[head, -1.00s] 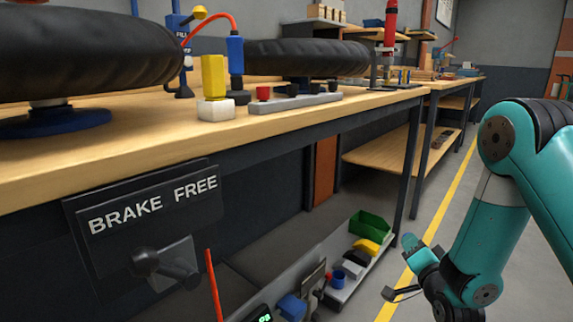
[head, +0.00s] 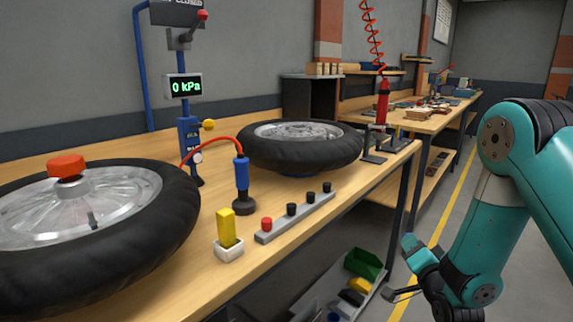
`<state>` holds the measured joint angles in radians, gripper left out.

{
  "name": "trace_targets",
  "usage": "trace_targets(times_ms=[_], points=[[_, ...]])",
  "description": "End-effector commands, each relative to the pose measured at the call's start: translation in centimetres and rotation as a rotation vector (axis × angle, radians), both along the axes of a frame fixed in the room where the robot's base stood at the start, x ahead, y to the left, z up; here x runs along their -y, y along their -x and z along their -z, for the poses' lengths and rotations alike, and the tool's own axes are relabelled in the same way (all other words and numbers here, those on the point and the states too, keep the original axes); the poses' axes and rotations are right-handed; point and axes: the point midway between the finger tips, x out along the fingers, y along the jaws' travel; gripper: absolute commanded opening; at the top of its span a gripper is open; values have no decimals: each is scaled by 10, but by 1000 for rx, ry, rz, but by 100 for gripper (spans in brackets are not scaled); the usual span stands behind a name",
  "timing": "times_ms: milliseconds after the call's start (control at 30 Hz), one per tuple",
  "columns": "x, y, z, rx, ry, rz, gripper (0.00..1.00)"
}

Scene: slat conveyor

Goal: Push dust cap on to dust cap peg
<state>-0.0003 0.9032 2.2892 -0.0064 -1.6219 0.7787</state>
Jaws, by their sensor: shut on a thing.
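A grey rail (head: 300,218) lies on the bench near its front edge, with a red-topped post (head: 267,223) at its near end and dark-topped posts (head: 292,209) beyond it. I cannot tell from the picture which post is the dust cap peg. My gripper (head: 404,291) is at the lower right, low in front of the bench and well apart from the rail. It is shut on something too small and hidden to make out. I cannot pick out a loose dust cap.
A wheel with a red knob (head: 67,166) lies at the left. Another wheel (head: 300,150) lies behind the rail. A yellow block (head: 226,228) stands in a white holder. A blue inflator (head: 242,180) with a red hose stands between the wheels. A green bin (head: 364,264) sits below.

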Motion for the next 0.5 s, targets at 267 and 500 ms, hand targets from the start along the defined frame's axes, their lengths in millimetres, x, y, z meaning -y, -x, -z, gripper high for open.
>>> trace_targets(times_ms=[267, 500], points=[[0, 0, -82, 0, 0, 0, 0], [0, 0, -101, 0, 0, 0, 0]])
